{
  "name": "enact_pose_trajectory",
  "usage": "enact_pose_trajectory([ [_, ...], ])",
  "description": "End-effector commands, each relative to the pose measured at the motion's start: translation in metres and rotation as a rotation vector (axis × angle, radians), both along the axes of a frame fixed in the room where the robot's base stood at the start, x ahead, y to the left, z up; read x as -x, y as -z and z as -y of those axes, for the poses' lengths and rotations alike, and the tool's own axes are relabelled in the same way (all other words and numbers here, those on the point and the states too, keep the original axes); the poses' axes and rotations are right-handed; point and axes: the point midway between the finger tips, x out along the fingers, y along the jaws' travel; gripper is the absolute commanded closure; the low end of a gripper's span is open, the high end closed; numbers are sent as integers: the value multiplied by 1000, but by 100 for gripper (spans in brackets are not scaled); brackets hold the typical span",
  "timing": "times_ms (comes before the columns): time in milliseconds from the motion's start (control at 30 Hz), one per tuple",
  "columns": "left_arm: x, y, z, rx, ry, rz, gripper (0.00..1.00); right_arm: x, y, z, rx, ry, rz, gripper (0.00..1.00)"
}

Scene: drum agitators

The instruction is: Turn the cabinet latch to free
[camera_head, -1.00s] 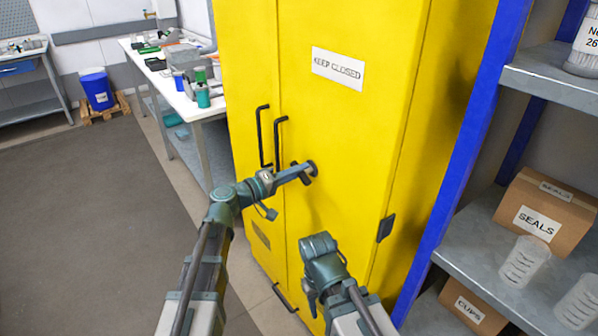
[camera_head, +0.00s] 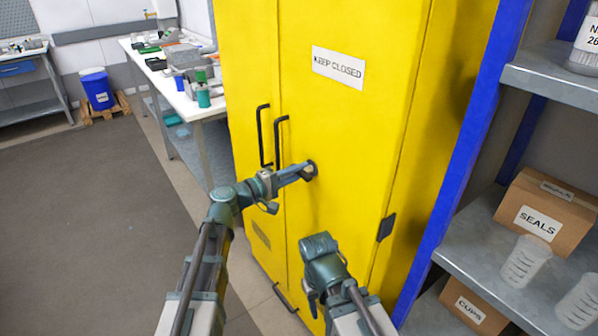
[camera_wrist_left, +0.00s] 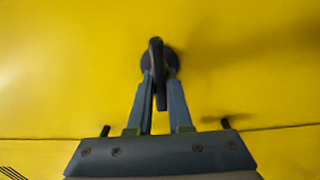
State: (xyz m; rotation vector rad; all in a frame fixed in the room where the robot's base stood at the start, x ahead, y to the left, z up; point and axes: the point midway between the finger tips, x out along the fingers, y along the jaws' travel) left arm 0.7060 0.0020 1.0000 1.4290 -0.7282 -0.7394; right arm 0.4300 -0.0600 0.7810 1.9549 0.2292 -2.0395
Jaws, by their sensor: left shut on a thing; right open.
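The yellow cabinet (camera_head: 350,120) stands ahead with its doors closed. Its dark latch (camera_head: 312,168) has a round base on the right door. My left gripper (camera_head: 303,172) is at the latch, shut on its lever. In the left wrist view the latch lever (camera_wrist_left: 157,72) sits between the fingers of the left gripper (camera_wrist_left: 158,88), roughly at right angles to the door seam. In the head view the fingers hide most of the lever. My right gripper (camera_head: 318,244) is open and empty, low in front of the right door; its fingers are hard to see.
Two black door handles (camera_head: 281,143) are left of the latch. A blue-framed shelf (camera_head: 470,245) with a SEALS box (camera_head: 545,205) and clear cups (camera_head: 525,262) stands close on the right. A white workbench (camera_head: 175,85) is behind left. The floor at left is clear.

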Motion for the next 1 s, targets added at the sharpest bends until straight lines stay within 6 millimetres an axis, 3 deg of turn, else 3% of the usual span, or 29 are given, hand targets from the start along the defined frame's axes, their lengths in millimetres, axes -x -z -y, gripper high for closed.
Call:
enact_pose_trajectory([
  [233, 0, 0, 0, 0, 0, -1, 100, 0, 0, 0, 0, 0, 0, 50],
  [267, 0, 0, 0, 0, 0, -1, 77, 0, 0, 0, 0, 0, 0, 50],
  [400, 0, 0, 0, -1, 0, -1, 52, 0, 0, 0, 0, 0, 0, 50],
  [767, 3, 0, -4, 0, -1, 0, 52, 0, 0, 0, 0, 0, 0, 50],
  [1000, 29, 0, -38, 0, -5, 0, 52, 0, 0, 0, 0, 0, 0, 50],
])
